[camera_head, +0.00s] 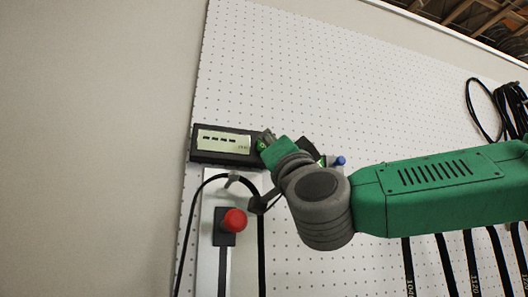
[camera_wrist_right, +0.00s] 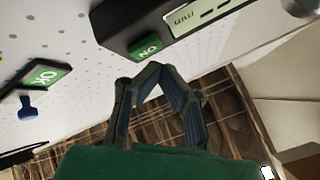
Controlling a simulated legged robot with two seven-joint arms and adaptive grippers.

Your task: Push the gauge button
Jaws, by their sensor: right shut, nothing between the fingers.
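The gauge (camera_head: 222,145) is a black box with a pale green display, mounted on the white pegboard. In the right wrist view the gauge (camera_wrist_right: 118,22) is at the top, with a green ON button (camera_wrist_right: 147,47) beside its display. My right gripper (camera_head: 266,137) is at the right end of the gauge in the head view and partly covers that end. In the wrist view my right gripper (camera_wrist_right: 157,68) has its fingertips together, empty, just below the ON button in the picture. I cannot tell whether they touch it. My left gripper is not in view.
A red knob (camera_head: 234,220) on a dark box sits below the gauge, with a black cable (camera_head: 186,230) looping around it. A black device with a green OK label (camera_wrist_right: 46,77) and a blue part (camera_wrist_right: 27,106) is to the right along the pegboard (camera_head: 285,60), partly behind my arm.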

